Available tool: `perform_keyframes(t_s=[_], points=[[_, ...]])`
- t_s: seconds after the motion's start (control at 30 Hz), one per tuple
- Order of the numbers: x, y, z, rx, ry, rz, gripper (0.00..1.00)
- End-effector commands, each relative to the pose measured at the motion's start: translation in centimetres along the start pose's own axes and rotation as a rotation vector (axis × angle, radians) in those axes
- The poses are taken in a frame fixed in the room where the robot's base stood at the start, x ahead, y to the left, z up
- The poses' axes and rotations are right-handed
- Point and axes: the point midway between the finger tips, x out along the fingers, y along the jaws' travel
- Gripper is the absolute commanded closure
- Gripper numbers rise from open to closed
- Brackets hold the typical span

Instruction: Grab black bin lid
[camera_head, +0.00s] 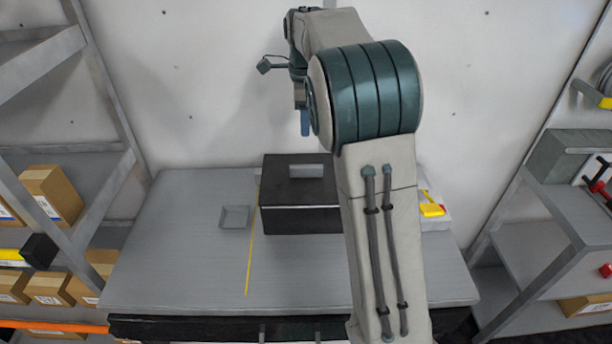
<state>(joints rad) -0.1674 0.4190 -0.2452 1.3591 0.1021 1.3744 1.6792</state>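A black bin (300,219) stands at the back middle of the grey table. Its black lid (285,170) is on top and has a light grey rectangular patch (306,171) in it. My arm hides the right part of the bin and lid. My gripper (305,122) is raised above the bin and points down, apart from the lid. It is small and partly hidden behind my arm, so I cannot tell whether its fingers are open or shut.
A small grey square tray (235,217) lies left of the bin, near a yellow line (251,245) on the table (185,260). A yellow object (431,207) is at right. Shelves with cardboard boxes (52,194) stand left; another rack (555,245) stands right. The table's front left is clear.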

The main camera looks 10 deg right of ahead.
Motion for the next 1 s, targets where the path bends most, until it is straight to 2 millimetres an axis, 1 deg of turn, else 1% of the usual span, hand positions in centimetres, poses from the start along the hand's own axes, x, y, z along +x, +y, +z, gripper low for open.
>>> perform_keyframes(t_s=[0.07,0.13,0.3,0.4,0.5,0.67,0.77,0.87,0.9,1.0], points=[[0.7,-0.1,0.1,0.011,0.002,0.004,0.60],[1.8,-0.1,0.1,0.014,0.002,0.005,0.60],[5.2,0.0,0.0,0.013,0.002,0.006,0.60],[6.9,0.0,0.0,0.012,0.002,0.005,0.60],[8.0,0.0,0.0,0.012,0.001,0.004,0.60],[8.9,0.1,-0.1,0.012,0.001,0.003,0.60],[10.1,0.4,-0.2,0.012,0.002,0.005,0.60],[11.6,0.8,-0.4,0.013,0.002,0.006,0.60],[12.3,0.7,-0.4,0.012,0.002,0.006,0.60],[13.3,0.7,-0.3,0.011,0.002,0.004,0.60]])
